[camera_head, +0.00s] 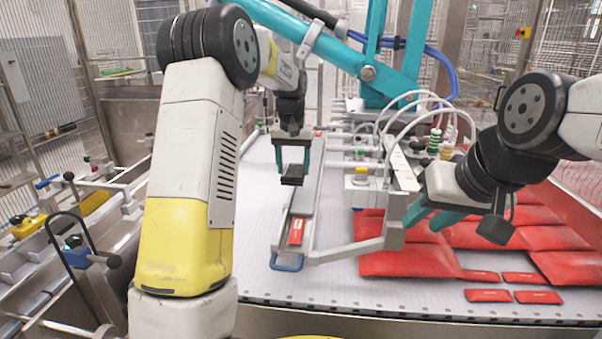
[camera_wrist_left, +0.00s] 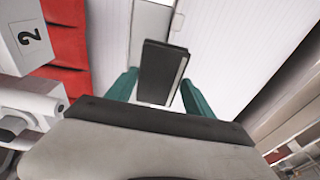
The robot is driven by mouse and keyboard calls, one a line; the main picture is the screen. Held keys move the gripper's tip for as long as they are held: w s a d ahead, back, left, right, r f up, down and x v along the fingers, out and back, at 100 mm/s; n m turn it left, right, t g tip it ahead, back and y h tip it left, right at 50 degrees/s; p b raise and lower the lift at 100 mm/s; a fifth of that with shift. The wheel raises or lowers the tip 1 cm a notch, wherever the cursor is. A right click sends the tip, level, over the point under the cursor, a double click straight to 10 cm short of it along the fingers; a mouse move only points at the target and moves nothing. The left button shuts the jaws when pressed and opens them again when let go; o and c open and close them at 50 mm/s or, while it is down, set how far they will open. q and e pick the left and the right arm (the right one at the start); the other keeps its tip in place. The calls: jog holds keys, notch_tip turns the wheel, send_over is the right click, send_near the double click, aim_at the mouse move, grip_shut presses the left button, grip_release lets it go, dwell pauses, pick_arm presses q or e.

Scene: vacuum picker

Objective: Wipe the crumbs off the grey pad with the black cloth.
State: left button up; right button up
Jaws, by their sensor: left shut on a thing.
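My left gripper (camera_head: 292,172) is shut on the black cloth (camera_head: 292,180), a small dark slab between its teal fingers above the white belt. In the left wrist view the cloth (camera_wrist_left: 160,72) sits between the two teal fingers. A grey surface (camera_wrist_left: 152,18), likely the grey pad, lies beyond it and is partly covered by it. I cannot tell whether the cloth touches it. No crumbs can be made out. My right gripper (camera_head: 427,217) is at the right, above the red packs, with its teal fingers apart and nothing visible between them.
A metal frame with hoses and suction parts (camera_head: 388,190) stands between my grippers. Large red packs (camera_head: 410,262) and several small red packets (camera_head: 488,295) lie at the right. One red packet (camera_head: 296,231) is in the narrow metal tray. The white belt (camera_head: 258,215) is clear at left.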

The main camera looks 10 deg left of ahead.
pick_arm(q)
jog(key=shift+r, duration=0.1)
jog(key=shift+r, duration=1.45)
